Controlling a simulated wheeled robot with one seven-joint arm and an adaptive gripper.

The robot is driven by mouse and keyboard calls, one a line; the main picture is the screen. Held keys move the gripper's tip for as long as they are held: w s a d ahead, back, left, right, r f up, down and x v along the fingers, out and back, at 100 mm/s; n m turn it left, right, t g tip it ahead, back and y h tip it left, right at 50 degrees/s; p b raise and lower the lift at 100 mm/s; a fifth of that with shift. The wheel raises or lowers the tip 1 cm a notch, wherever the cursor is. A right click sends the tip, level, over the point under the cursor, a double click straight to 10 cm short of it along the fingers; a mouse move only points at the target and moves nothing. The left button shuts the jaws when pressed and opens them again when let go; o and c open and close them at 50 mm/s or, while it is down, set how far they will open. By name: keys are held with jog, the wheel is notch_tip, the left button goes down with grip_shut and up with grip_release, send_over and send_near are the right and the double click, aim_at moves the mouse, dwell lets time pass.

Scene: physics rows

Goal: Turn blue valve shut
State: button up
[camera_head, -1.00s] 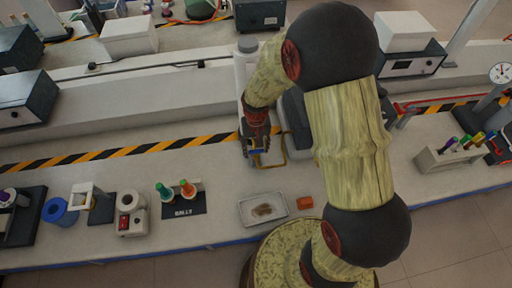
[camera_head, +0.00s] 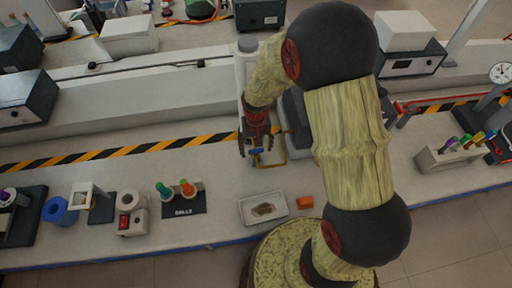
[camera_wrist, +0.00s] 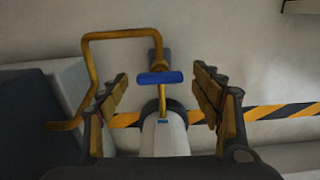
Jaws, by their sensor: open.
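The blue valve handle (camera_wrist: 160,78) is a short bar near the centre of the wrist view. It lies crosswise over a thin yellow pipe (camera_wrist: 96,72) that bends round to the left. A pale cylinder (camera_wrist: 165,136) with a small blue mark stands just below it in that view. My gripper (camera_wrist: 161,90) is open, one finger on each side of the handle, with gaps and no visible contact. In the head view my gripper (camera_head: 257,143) points down over the bench, close to the blue handle (camera_head: 256,151).
A dark box (camera_wrist: 35,115) stands left of the pipe in the wrist view. A metal tray (camera_head: 264,208) and an orange block (camera_head: 304,202) lie near the bench's front edge.

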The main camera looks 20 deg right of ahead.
aim_at(256, 150)
jog(key=shift+r, duration=0.1)
notch_tip(256, 150, up, 12)
dwell(0.5)
dwell(0.4)
jog(key=s+r+n+t+b, duration=0.1)
jog(key=s+r+t, duration=0.4)
jog(key=s+r, duration=1.3)
jog(key=shift+s+a+n+t, duration=0.2)
jog(key=shift+n+t, duration=0.1)
jog(key=shift+n, duration=0.4)
jog(key=shift+r, duration=0.1)
